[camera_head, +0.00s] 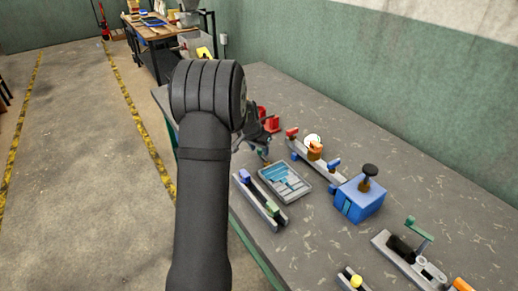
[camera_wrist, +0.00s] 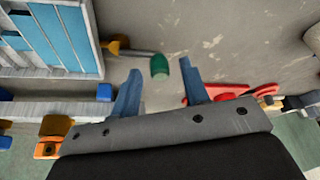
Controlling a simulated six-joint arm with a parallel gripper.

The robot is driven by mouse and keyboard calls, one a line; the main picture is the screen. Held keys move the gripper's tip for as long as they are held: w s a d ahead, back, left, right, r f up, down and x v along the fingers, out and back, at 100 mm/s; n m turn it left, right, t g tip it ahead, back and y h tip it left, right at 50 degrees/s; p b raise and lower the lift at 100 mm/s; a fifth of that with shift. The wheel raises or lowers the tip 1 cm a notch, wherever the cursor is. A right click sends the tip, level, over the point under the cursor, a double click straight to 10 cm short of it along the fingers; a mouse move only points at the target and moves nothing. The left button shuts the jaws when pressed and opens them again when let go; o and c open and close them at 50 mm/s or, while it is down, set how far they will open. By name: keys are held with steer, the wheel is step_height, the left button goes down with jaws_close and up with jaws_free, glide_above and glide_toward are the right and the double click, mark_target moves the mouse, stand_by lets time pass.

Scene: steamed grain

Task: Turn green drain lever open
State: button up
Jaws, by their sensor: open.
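A lever with a green cylindrical end (camera_wrist: 159,67) shows in the wrist view, on a thin metal rod running left to a yellow-orange pivot (camera_wrist: 116,46) beside a tray. My gripper (camera_wrist: 160,84) is open, with its two blue fingers apart. The green end appears between the fingertips; no contact shows, and I cannot tell the depth. In the head view my gripper (camera_head: 266,133) is dark and partly hidden behind my arm, above the tray's far left corner. The lever is too small and covered there to make out clearly.
The tray (camera_head: 305,190) with blue slats lies close by. Rails with coloured blocks (camera_head: 318,166) and (camera_head: 262,206) flank it. A blue box with a black knob (camera_head: 360,200) and a green-handled crank (camera_head: 420,228) stand to the right. Red parts (camera_head: 271,123) lie beyond my gripper.

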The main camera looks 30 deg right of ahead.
steer(key=shift+f, duration=0.2)
jaws_close()
